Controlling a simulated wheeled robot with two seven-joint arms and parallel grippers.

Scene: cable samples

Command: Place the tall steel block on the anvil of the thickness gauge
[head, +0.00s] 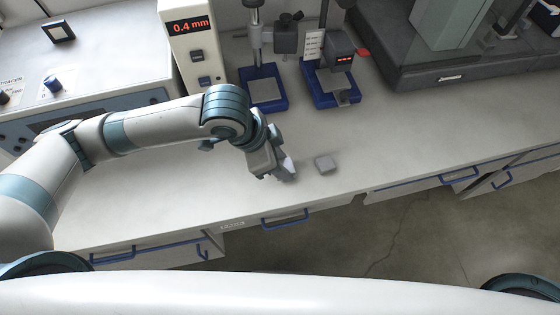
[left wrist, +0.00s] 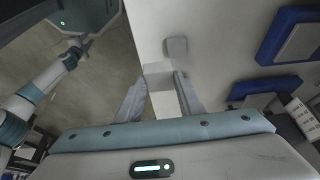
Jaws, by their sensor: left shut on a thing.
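My left gripper (head: 284,170) is shut on a pale steel block (head: 288,165), held low over the front of the counter. In the left wrist view the tall steel block (left wrist: 160,70) shows between the two fingertips (left wrist: 160,84). Two blue-based bench instruments stand at the back: a left stand (head: 263,92) with a grey plate, and a right one (head: 340,50) with a small red display. I cannot tell for sure which is the thickness gauge. My right gripper (left wrist: 84,46) shows small in the left wrist view; its jaws are unclear.
A lower grey block (head: 324,163) lies on the counter just right of my left gripper; it also shows in the left wrist view (left wrist: 176,45). A tower display (head: 188,27) reads 0.4 mm. A dark machine base (head: 450,75) fills the back right.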

